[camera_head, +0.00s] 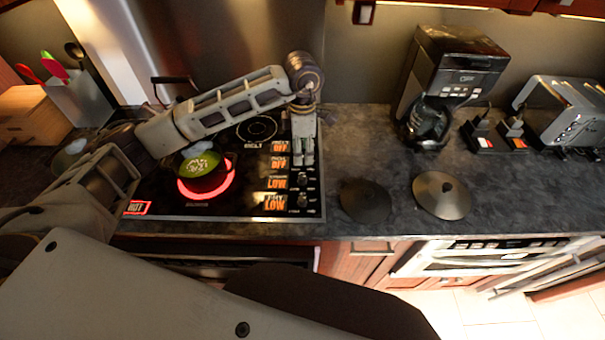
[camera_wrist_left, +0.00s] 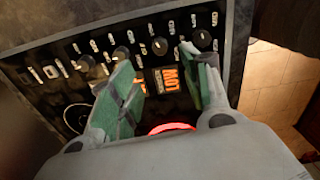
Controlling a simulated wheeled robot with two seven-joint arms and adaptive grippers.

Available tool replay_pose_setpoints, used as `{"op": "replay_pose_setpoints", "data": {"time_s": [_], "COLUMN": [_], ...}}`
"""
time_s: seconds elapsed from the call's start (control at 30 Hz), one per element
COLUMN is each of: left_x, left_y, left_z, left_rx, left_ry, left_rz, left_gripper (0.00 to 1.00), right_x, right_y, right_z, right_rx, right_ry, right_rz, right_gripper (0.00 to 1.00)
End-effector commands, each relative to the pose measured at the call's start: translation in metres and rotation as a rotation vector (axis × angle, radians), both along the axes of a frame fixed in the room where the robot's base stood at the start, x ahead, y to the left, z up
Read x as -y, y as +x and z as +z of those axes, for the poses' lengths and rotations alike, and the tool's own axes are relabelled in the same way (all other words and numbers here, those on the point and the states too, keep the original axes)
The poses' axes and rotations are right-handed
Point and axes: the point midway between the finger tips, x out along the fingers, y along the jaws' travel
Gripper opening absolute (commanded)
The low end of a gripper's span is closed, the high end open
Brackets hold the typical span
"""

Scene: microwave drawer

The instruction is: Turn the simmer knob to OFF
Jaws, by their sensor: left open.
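A black stove panel carries a column of knobs with lit orange labels beside them, two OFF (camera_head: 280,147) and two LOW (camera_head: 276,183). The small print is too fine to tell which is the simmer knob. One lower knob (camera_head: 302,179) shows just below my left gripper (camera_head: 304,157), which points down over the knob column. In the left wrist view several knobs (camera_wrist_left: 160,46) line the panel beyond the fingertips. The left gripper (camera_wrist_left: 160,75) is open there, with an orange LOW label (camera_wrist_left: 168,79) seen between its green-padded fingers and no knob between them.
A pot with green contents (camera_head: 200,161) sits on a glowing red burner (camera_head: 225,184), near a lit HOT sign (camera_head: 137,208). A coffee maker (camera_head: 456,62) and a toaster (camera_head: 562,112) stand farther right.

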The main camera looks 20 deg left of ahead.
Motion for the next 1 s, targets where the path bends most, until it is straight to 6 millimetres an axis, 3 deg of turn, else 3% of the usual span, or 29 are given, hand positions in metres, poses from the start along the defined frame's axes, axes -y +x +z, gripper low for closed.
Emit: {"op": "replay_pose_setpoints", "data": {"time_s": [0.7,1.0], "left_x": [0.0,0.0], "left_y": [-0.001,-0.001], "left_z": [-0.092,-0.113], "left_rx": [-0.002,-0.001], "left_ry": [0.0,0.001], "left_rz": [0.0,0.0], "left_gripper": [0.47,0.47], "right_x": [0.006,0.006], "right_y": [0.001,0.001], "right_z": [0.021,0.025], "right_rx": [0.002,0.002], "right_ry": [-0.006,-0.007], "right_rz": [0.002,0.001], "right_gripper": [0.4,0.4]}}
